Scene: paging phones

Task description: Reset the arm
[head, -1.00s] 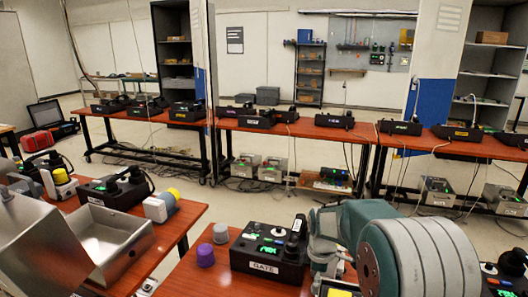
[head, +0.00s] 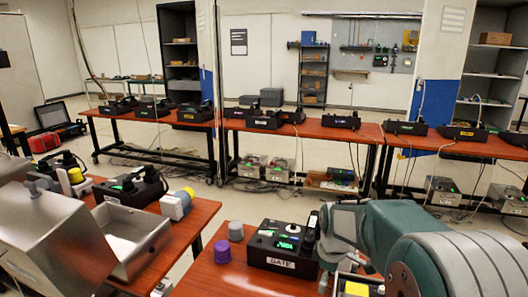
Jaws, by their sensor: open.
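My arm (head: 400,225), teal and grey, comes in from the lower right. Its large ribbed grey joint is close to the camera. Its links reach left to a grey joint (head: 342,228) beside the black phone unit marked GATE (head: 284,245). My gripper is not in view, so its jaws and anything in them are hidden. The GATE unit sits on the near red-brown table with a lit green display and an upright handset.
A purple cup (head: 222,251) and a grey cup (head: 236,231) stand left of the GATE unit. A metal tray (head: 150,236) and another phone unit (head: 131,186) are on the left table. Long tables (head: 283,130) with several phone units line the back, with open floor before them.

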